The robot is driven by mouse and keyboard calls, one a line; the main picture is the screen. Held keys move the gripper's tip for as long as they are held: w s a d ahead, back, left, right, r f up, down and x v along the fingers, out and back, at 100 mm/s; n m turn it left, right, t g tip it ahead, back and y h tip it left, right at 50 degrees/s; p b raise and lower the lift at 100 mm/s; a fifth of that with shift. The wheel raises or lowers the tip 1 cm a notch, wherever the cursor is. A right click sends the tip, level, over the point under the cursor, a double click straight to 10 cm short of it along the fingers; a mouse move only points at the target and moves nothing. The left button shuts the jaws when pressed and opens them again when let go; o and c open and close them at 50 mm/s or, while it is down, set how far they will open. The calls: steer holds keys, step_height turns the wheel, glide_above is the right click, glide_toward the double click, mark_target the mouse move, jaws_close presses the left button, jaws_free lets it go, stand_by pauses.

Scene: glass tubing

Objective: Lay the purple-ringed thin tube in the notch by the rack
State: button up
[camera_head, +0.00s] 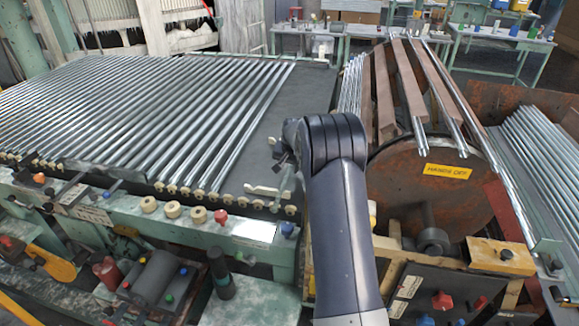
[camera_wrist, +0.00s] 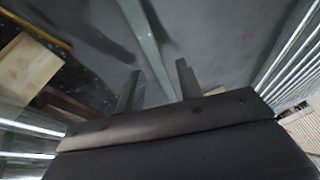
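My gripper (camera_wrist: 158,77) shows in the wrist view with its two dark fingers apart. Nothing is clearly held between them; a pale green strip (camera_wrist: 148,45) passes behind the gap. In the head view my arm rises through the middle and ends beside the dark bare strip of the left table, its fingers hard to make out. A wide rack of glass tubes (camera_head: 150,110) fills the left table. More tubes (camera_head: 432,88) lie on the rusty drum (camera_head: 425,190). I cannot make out a purple ring on any tube, and I cannot single out the notch.
A sloped bed of tubes (camera_head: 545,150) lies at the far right. A yellow "HANDS OFF" sign (camera_head: 447,171) is on the drum. Rollers and knobs (camera_head: 172,210) line the left table's front edge. Benches with small items (camera_head: 500,38) stand at the back.

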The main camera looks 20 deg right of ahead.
steer(key=shift+r, duration=0.1)
steer(key=shift+r+p, duration=0.3)
steer(key=shift+r, duration=0.3)
steer(key=b+v, duration=0.2)
steer(key=v, duration=0.9)
steer(key=shift+s+r, duration=0.2)
steer(key=shift+s, duration=0.05)
